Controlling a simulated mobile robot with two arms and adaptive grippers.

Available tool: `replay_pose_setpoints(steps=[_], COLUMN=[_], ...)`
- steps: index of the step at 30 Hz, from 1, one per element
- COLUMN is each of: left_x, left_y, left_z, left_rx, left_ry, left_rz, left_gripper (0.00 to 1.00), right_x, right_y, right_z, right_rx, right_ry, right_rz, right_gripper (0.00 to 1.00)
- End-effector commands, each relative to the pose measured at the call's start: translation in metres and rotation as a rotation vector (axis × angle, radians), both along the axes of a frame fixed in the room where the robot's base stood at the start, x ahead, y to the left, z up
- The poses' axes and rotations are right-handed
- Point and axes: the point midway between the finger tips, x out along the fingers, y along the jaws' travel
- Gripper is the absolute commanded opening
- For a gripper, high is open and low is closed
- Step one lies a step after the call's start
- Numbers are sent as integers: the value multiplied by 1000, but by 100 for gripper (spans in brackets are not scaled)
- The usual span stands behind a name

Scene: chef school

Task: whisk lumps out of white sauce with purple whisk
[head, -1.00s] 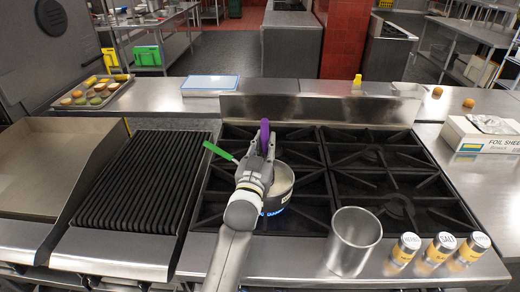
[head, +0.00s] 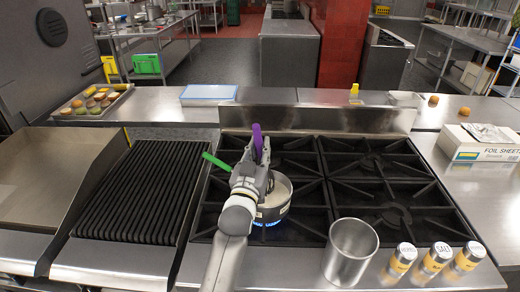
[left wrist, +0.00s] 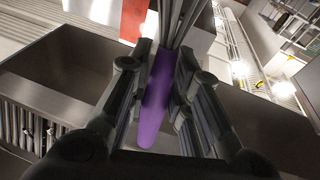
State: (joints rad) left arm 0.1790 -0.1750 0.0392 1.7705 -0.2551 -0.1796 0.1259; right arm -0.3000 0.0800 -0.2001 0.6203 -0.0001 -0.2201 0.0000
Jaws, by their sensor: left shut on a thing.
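My left gripper (head: 256,165) is shut on the purple handle of the whisk (head: 257,138), above the pot on the stove. In the left wrist view the purple whisk handle (left wrist: 158,95) lies between both fingers of the gripper (left wrist: 157,85), with grey wires at the top. The small steel pot (head: 285,200) sits on a front left burner with blue flame under it. White sauce (head: 279,190) shows inside it; lumps are too small to tell. A green handle (head: 214,161) sticks out to the left of the pot. My right gripper is out of view.
An empty steel container (head: 350,252) stands front right of the burners, beside several shakers (head: 436,260). A ribbed grill (head: 143,190) is at the left. A foil box (head: 480,143) and a food tray (head: 92,103) sit farther out.

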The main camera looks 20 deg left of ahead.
Motion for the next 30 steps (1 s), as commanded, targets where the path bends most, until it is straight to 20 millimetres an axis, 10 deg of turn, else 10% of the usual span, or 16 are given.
replay_pose_setpoints(steps=[30], left_x=[0], left_y=[0], left_z=[102], left_rx=[0], left_ry=[-4], left_rz=[0], left_gripper=[0], right_x=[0], right_y=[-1], right_z=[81], right_rx=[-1], right_ry=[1], right_rz=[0], right_gripper=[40])
